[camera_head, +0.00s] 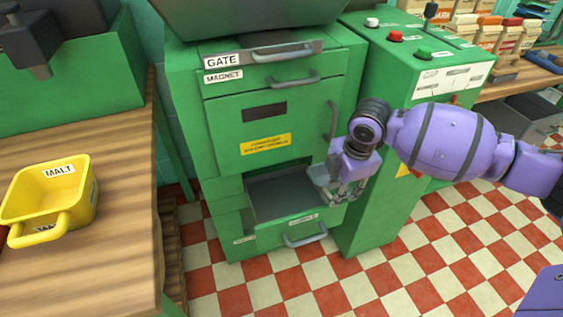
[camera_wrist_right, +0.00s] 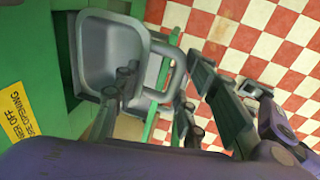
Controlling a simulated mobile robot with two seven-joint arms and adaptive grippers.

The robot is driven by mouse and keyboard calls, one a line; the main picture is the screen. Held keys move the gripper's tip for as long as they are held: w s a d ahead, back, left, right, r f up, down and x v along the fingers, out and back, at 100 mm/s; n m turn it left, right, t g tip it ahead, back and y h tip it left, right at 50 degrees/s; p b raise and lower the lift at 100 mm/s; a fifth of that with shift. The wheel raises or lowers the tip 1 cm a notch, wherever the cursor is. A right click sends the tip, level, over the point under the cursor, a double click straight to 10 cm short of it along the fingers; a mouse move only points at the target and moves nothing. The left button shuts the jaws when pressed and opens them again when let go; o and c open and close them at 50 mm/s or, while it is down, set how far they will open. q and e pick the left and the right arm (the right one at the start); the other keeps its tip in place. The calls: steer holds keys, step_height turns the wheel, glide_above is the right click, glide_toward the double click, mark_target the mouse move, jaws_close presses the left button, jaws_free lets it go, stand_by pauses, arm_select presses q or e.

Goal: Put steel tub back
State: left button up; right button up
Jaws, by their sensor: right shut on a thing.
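The steel tub (camera_wrist_right: 108,52) is a grey rectangular tub with rounded corners and a loop handle, seen from above in the right wrist view. In the head view only a small pale part of the tub (camera_head: 319,177) shows, beside my right gripper (camera_head: 345,191), at the right end of the open lower bay. My right gripper is shut on the tub's handle; its fingers also show in the right wrist view (camera_wrist_right: 165,82). The bay's grey drawer (camera_head: 275,196) is pulled out and looks empty. I cannot tell whether the tub touches it. My left gripper is out of view.
The green machine (camera_head: 225,140) has upper drawers labelled GATE and MAGNET. A green control cabinet (camera_head: 385,215) with buttons stands close on the right. A yellow MALT scoop (camera_head: 80,200) sits on the wooden counter (camera_head: 120,255) at left. The checkered floor in front is clear.

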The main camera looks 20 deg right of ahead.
steer(key=shift+r, duration=0.15)
steer(key=w+a+f+b, duration=0.2)
steer(key=w+a+f, duration=0.2)
steer(key=w+a+f+b, duration=0.2)
steer(key=w+a+f, duration=0.3)
steer(key=shift+w+a+b, duration=0.2)
steer(key=shift+a+b, duration=0.05)
steer(key=shift+b, duration=0.15)
steer(key=f, duration=0.3)
steer(key=shift+w+a+f+b, duration=0.2)
steer(key=shift+w+a+b, duration=0.05)
steer(key=shift+a+b, duration=0.1)
steer(key=shift+f, duration=0.15)
jaws_close()
steer(key=o, duration=1.2)
jaws_free()
